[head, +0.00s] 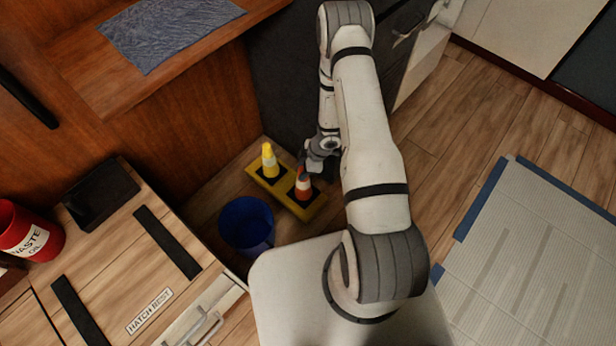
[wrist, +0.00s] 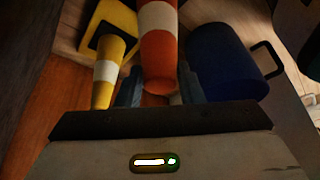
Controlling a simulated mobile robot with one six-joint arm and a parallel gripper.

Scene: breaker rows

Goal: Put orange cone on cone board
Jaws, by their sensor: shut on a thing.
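The orange cone (head: 304,185), with a white band, stands upright at the right part of the yellow cone board (head: 317,211), over or on it. I cannot tell whether its base touches. A yellow cone (head: 268,158) with a pale band stands on the board's left part. My gripper (head: 306,170) is at the orange cone's top, shut on it. In the wrist view the orange cone (wrist: 160,45) sits between my fingers (wrist: 159,90), with the yellow cone (wrist: 110,65) to its left. The orange cone's base is out of the wrist view.
A blue bucket (head: 246,225) stands close in front of the board, and it shows right of the orange cone in the wrist view (wrist: 225,65). A dark cabinet (head: 285,85) is behind the board. A wooden hatch bench (head: 120,260) is at left.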

